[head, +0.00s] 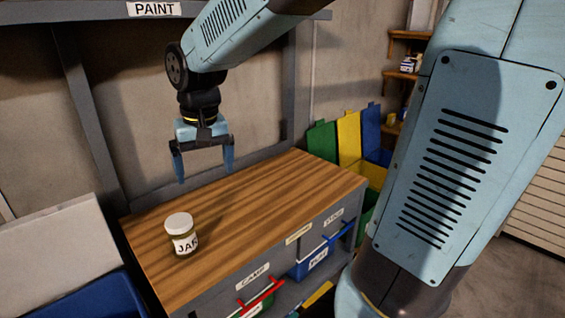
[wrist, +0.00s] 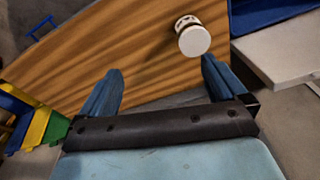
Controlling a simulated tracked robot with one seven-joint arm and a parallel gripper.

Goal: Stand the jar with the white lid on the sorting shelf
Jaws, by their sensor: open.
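The jar with the white lid (head: 183,241) stands upright on the wooden bench top (head: 262,205), near its left front part. In the wrist view the jar's white lid (wrist: 195,41) shows beyond the right fingertip. My gripper (head: 205,179) is open and empty, its fingers pointing down above the back of the bench. It is behind and above the jar, clear of it. In the wrist view my gripper (wrist: 160,75) has its two blue fingers spread apart. I cannot tell which shelf is the sorting shelf.
A grey shelf marked "PAINT" (head: 150,13) runs above the bench. Green, yellow and blue bins (head: 347,137) stand beyond the bench's right end. Labelled drawers or bins (head: 312,262) sit below its front. A blue bin (head: 95,300) is at lower left. The bench top around the jar is clear.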

